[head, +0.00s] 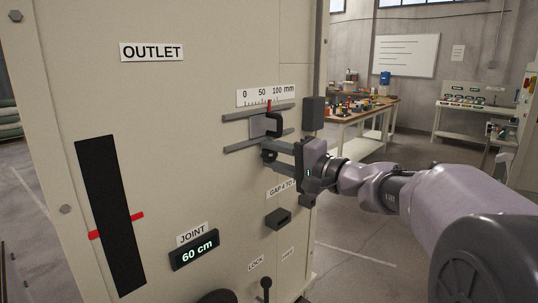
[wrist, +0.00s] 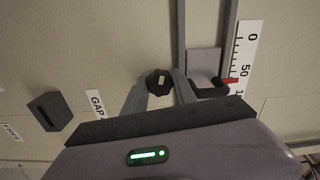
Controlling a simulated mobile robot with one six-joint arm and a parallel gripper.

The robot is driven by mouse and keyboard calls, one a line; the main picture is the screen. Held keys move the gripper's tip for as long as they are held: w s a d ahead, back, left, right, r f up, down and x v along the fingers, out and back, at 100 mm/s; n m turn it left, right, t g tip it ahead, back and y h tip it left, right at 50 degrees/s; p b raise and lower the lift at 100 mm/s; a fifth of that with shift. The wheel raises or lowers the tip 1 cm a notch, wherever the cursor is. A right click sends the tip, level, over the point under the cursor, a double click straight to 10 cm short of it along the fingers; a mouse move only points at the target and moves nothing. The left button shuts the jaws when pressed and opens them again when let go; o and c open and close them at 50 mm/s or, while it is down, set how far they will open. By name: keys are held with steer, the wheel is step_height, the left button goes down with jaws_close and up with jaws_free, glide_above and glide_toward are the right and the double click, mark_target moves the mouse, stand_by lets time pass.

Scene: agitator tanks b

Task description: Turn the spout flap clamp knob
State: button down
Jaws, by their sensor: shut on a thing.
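The clamp knob (wrist: 159,82) is a small dark faceted knob on the beige panel, just below the slide rails. In the wrist view it sits between the two grey fingers of my gripper (wrist: 160,88), which is shut on it. In the head view my gripper (head: 271,155) reaches the panel from the right, and its fingers mostly hide the knob. The grey slide plate (head: 257,126) with its black handle (head: 273,124) sits between the rails above. Its red pointer (head: 269,105) stands a little past 50 on the mm scale (head: 262,96).
A dark block (head: 313,113) sticks out right of the rails. A dark box (head: 278,218) is below my gripper. A black slot (head: 112,215) with a red marker is at left. Open floor and a workbench (head: 358,117) lie beyond the panel's right edge.

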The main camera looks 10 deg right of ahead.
mark_target(273, 155)
steer(key=n, duration=0.5)
steer(key=shift+n, duration=0.3)
steer(key=n, duration=0.4)
steer(key=shift+n, duration=0.4)
steer(key=c, duration=0.7)
jaws_free()
steer(key=shift+v, duration=3.05)
